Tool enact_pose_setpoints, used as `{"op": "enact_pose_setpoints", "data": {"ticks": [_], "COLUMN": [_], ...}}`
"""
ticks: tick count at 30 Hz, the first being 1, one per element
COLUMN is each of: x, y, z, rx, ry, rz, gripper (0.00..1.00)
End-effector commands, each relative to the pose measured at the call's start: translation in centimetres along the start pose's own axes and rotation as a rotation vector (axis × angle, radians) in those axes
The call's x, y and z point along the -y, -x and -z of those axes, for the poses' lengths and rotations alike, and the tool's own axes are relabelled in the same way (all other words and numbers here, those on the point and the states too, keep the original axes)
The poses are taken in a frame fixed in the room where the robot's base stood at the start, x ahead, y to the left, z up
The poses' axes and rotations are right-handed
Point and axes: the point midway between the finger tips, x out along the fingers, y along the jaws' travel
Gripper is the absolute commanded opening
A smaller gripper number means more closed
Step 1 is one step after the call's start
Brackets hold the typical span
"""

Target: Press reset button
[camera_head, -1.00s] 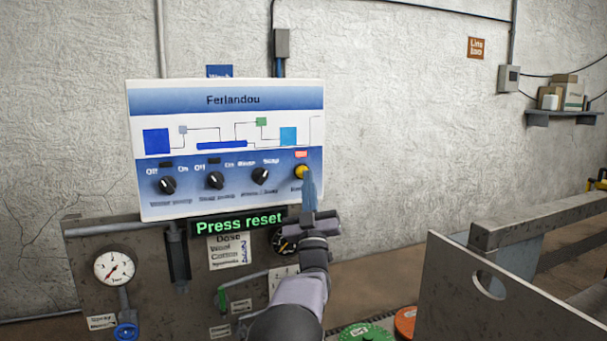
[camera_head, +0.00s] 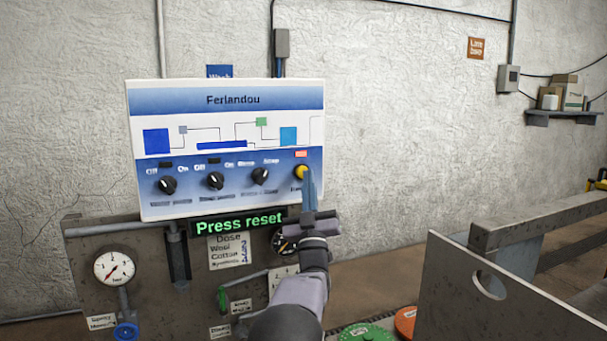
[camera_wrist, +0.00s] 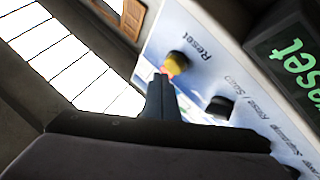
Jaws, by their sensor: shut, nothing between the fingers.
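The yellow reset button (camera_head: 301,172) sits at the lower right of the white and blue control panel (camera_head: 225,102), below a small lit red label. My gripper (camera_head: 309,182) is shut and empty, its blue-grey fingers pointing up at the button's right edge. A green-lit display (camera_head: 239,223) below the panel reads "Press reset".
Three black knobs, the nearest being the rinse/soap knob (camera_head: 260,176), are left of the button. A pressure gauge (camera_head: 114,268) and valves are below the panel. A grey metal plate (camera_head: 500,300) stands at the right.

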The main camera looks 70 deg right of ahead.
Motion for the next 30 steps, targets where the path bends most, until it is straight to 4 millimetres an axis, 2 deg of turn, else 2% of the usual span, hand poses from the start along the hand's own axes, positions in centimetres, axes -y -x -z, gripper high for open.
{"op": "enact_pose_setpoints", "data": {"ticks": [30], "x": [0.51], "y": [-0.70], "z": [-0.53], "rx": [0.000], "ry": [0.000], "rz": [0.000], "gripper": [0.00]}}
